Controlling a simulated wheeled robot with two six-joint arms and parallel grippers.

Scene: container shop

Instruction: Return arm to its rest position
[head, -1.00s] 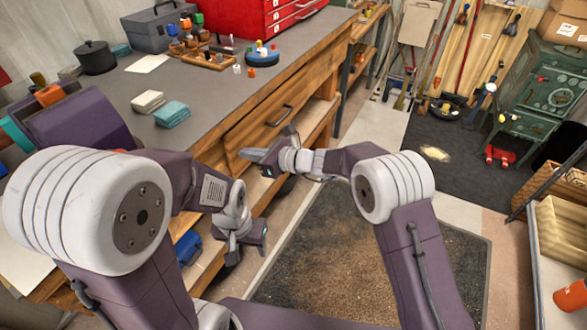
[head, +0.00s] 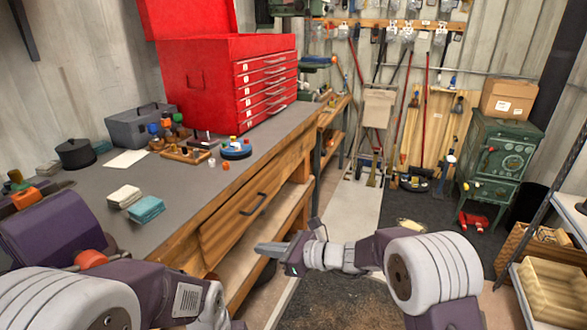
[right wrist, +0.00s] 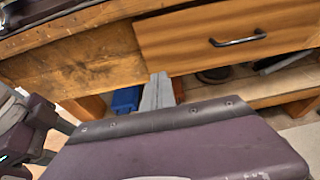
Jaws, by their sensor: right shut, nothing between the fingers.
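My right arm comes in at the lower right of the head view, with its white joint and purple link. Its gripper (head: 272,248) points left, in front of the workbench's lower shelf. It is shut and holds nothing. In the right wrist view the grey fingers (right wrist: 158,92) lie together, in front of the bench's underside. My left arm fills the lower left of the head view. Its gripper is below the bottom edge of that view.
The workbench (head: 75,205) with a wooden drawer (head: 240,219) runs along the left. A red tool chest (head: 215,85) stands on it. A green stove (head: 497,165) is at the back right. A wooden crate (head: 553,285) sits on the right shelf. A pale floor strip (head: 350,215) is clear.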

